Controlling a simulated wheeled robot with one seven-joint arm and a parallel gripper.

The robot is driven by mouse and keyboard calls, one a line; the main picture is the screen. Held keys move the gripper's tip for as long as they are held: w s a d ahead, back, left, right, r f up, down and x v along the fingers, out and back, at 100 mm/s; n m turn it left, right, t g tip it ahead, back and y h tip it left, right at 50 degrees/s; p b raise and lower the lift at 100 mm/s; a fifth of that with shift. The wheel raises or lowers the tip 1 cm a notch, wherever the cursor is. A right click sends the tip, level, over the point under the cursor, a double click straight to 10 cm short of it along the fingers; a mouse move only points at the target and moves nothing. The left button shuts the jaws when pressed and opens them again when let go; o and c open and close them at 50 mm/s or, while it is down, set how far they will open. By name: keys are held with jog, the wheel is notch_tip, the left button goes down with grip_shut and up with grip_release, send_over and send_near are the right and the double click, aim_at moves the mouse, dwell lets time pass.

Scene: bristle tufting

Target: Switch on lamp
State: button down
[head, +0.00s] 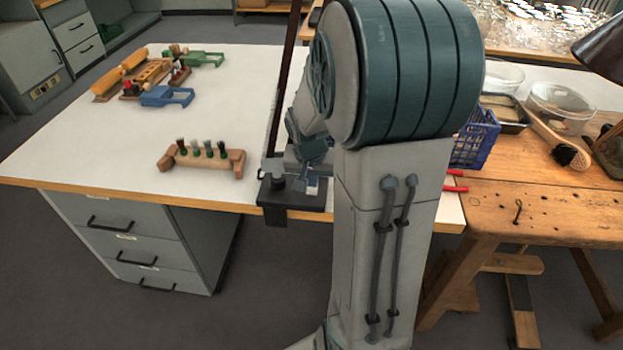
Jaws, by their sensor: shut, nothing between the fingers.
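A black lamp base (291,201) is clamped to the front edge of the white table. A thin dark lamp pole (285,85) rises from it and leaves the top of the picture. A dark shade (604,45) shows at the upper right edge; the picture does not show whether it joins this pole. I cannot make out the switch or whether the lamp is lit. My gripper (311,184) is low, over or beside the right part of the lamp base, and is shut and empty. My arm hides part of the area, and contact cannot be told.
A wooden holder (201,160) with several dark tufts lies left of the lamp base. Wooden and coloured tools (146,77) stand at the table's back left. Right of my arm are a blue crate (476,138) and a wooden workbench (500,205). The table's (90,150) left front is clear.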

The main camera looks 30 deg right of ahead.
aim_at(312, 191)
jog(key=shift+w+d+r, duration=0.1)
jog(key=shift+w+r, duration=0.05)
jog(key=shift+r, duration=0.15)
jog(key=shift+r+p, duration=0.3)
jog(key=p+v, duration=0.3)
jog(key=shift+r, duration=0.45)
jog(key=s+a+r, duration=0.2)
jog(key=s+r, duration=0.2)
jog(key=r, duration=0.4)
jog(key=shift+a, duration=0.35)
jog(key=s+a+r+n+y+p, duration=0.1)
jog(key=s+a+r+n+p, duration=0.1)
jog(key=s+a, duration=0.3)
jog(key=s+a+r+n+p, duration=0.2)
jog(key=s+a+n, duration=0.3)
jog(key=a, duration=0.1)
jog(key=shift+s+y, duration=0.4)
